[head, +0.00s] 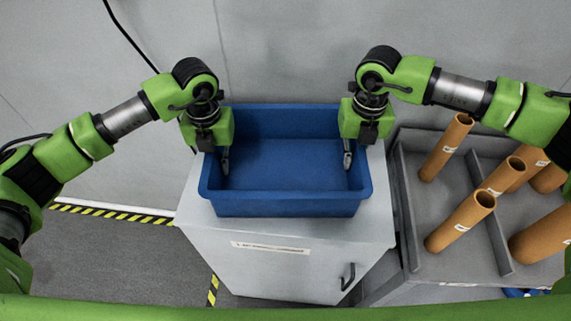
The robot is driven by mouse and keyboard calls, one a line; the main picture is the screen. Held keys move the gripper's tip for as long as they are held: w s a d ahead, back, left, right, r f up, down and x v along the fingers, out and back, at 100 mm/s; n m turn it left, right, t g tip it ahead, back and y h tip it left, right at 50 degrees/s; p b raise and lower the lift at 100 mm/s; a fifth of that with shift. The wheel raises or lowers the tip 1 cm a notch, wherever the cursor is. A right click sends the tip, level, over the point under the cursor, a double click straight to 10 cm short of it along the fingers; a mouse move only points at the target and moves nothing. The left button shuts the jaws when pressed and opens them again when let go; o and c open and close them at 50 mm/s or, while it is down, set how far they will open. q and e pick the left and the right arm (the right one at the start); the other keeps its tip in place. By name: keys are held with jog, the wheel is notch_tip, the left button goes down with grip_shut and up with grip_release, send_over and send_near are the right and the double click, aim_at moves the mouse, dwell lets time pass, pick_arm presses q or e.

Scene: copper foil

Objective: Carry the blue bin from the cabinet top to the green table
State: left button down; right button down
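The blue bin (285,208) stands upright on the top of a light grey cabinet (375,215) in the middle of the head view. It looks empty. My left gripper (224,165) is at the bin's left side, pointing down, with a fingertip showing inside the left wall. My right gripper (347,158) is at the right side in the same way, with a fingertip showing inside the right wall. The side walls next to the grippers are partly hidden by them, so I cannot tell whether the fingers are closed on the rim. No green table is in view.
A grey compartmented rack (408,205) with several brown cardboard tubes (461,221) stands right of the cabinet. A grey wall (290,50) is close behind. Open floor (120,260) lies at the left, with yellow-black tape (115,214) along the wall.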

aim_at(217, 152)
pick_arm(q)
jog(key=shift+r, duration=0.2)
pick_arm(e)
jog(key=shift+r, duration=0.2)
